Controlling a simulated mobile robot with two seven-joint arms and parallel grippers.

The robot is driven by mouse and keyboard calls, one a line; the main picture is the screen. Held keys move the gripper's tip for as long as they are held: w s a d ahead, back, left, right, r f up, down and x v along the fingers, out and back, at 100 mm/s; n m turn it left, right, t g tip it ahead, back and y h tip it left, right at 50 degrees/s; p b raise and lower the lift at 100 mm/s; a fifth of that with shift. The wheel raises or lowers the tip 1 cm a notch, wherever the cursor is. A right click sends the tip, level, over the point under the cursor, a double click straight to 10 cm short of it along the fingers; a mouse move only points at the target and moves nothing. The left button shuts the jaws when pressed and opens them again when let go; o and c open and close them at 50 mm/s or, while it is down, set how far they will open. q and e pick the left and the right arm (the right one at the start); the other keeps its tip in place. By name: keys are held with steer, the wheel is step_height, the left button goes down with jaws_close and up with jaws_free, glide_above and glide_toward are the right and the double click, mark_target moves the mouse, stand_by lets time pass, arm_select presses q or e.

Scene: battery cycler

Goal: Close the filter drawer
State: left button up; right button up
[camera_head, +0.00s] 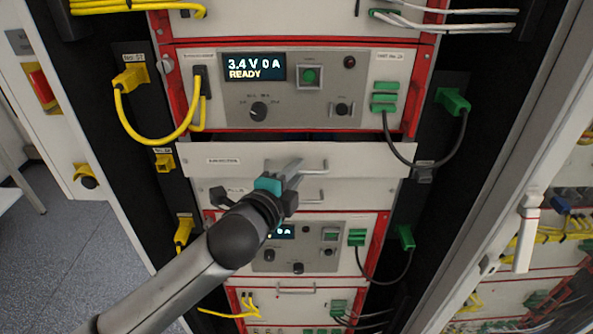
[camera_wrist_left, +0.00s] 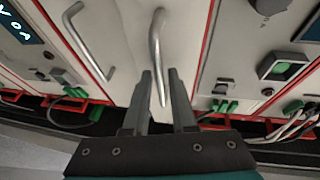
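In the head view a white labelled drawer front (camera_head: 380,160) with a bar handle (camera_head: 316,165) stands out from the rack, with a dark gap above it. Its label is too small to read. Directly below is a second white front (camera_head: 375,193) with its own handle (camera_head: 321,196), partly behind my arm. My left gripper (camera_head: 292,172) is in front of these fronts. In the left wrist view its two fingers (camera_wrist_left: 161,78) are apart, with a metal handle (camera_wrist_left: 157,45) in line with the gap; contact cannot be told. Another handle (camera_wrist_left: 88,40) is left of it. My right gripper is out of view.
Above is a cycler unit reading 3.4 V 0 A READY (camera_head: 253,67). A similar unit (camera_head: 310,262) is below. Yellow cables (camera_head: 125,115) loop at the left, and a dark cable (camera_head: 390,145) hangs near the fronts' right side. A rack door frame (camera_head: 480,150) stands at right.

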arm_select(q)
steer(key=shift+w+d, duration=0.15)
steer(key=shift+w, duration=0.2)
jaws_close()
steer(key=shift+f, duration=0.1)
stand_by(1.2)
